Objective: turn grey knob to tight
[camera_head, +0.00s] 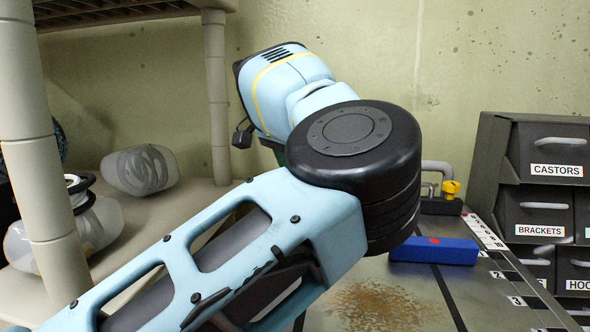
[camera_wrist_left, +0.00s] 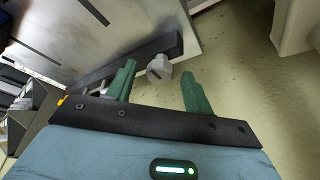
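The grey knob (camera_wrist_left: 158,67) shows in the left wrist view, on a dark bar (camera_wrist_left: 140,58) fixed along a pale panel. My left gripper (camera_wrist_left: 159,76) is open, with its two green fingers apart. The knob appears between the fingertips in the picture, closer to the left finger; I see no clear contact, and the depth between them is hard to judge. The knob's pointer and any tight mark cannot be read. In the head view my left arm covers the middle, and I cannot make out the grey knob there. My right gripper is not in view.
A blue block (camera_head: 440,251) with a red spot lies on the workbench (camera_head: 390,305). Behind it is a yellow knob (camera_head: 450,188) on a dark base. Dark labelled drawers (camera_head: 540,170) stand at right. A shelf (camera_head: 170,208) with clear containers is at left.

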